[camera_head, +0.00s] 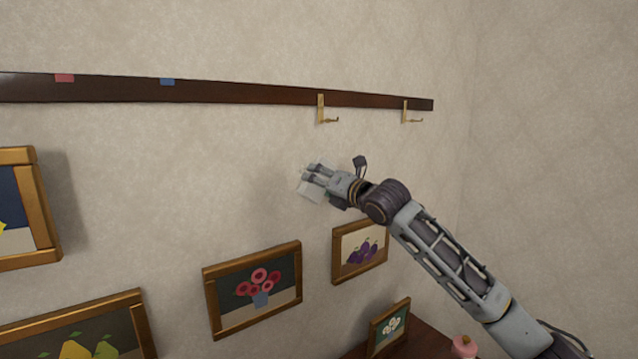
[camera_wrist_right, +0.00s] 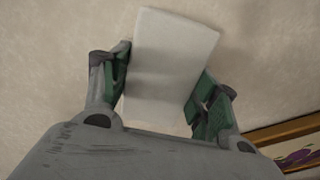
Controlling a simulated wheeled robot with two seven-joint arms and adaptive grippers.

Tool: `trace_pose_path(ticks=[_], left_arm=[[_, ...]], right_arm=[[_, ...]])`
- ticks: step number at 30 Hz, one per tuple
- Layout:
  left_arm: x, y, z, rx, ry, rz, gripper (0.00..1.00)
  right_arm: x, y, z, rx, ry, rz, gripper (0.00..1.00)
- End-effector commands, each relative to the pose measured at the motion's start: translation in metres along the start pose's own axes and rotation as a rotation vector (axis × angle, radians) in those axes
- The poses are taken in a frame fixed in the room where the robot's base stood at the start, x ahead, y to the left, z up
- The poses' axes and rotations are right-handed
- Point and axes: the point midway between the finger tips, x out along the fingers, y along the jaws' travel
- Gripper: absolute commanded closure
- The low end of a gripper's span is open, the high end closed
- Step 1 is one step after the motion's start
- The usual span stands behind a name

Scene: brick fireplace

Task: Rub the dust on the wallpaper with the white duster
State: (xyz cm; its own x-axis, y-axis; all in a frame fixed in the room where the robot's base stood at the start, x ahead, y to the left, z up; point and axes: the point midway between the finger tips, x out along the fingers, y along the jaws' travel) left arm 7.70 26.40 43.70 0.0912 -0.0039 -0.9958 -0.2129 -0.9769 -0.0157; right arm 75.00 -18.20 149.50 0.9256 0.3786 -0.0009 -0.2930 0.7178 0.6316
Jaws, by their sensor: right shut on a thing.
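My right gripper (camera_head: 316,181) is raised in front of the patterned wallpaper (camera_head: 200,185), below the dark rail. It is shut on the white duster (camera_head: 310,193), a pale block. In the right wrist view the duster (camera_wrist_right: 170,65) sits between the two green-padded fingers (camera_wrist_right: 160,92), its far end towards the wallpaper. I cannot tell whether it touches the wall. A faint darker patch (camera_head: 275,185) shows on the wallpaper just left of the gripper; I cannot tell whether it is dust or shadow. My left gripper is not in view.
A dark wooden rail (camera_head: 230,93) with brass hooks (camera_head: 322,112) runs above the gripper. Framed pictures of flowers (camera_head: 253,290) and plums (camera_head: 360,250) hang below. A small flower picture (camera_head: 389,328) and a pink object (camera_head: 464,346) are on a dark wooden surface at the bottom.

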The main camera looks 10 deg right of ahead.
Motion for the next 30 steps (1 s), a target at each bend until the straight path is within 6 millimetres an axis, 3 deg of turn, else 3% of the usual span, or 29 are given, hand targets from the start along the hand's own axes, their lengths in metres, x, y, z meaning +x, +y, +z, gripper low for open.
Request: trace_pose_path(ticks=[16, 30], left_arm=[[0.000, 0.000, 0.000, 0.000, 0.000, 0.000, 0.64], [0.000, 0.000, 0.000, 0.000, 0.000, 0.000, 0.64]], right_arm=[[0.002, -0.023, 0.019, 0.000, 0.000, -0.002, 0.59], [0.003, -0.025, 0.021, 0.000, 0.000, -0.001, 0.59]])
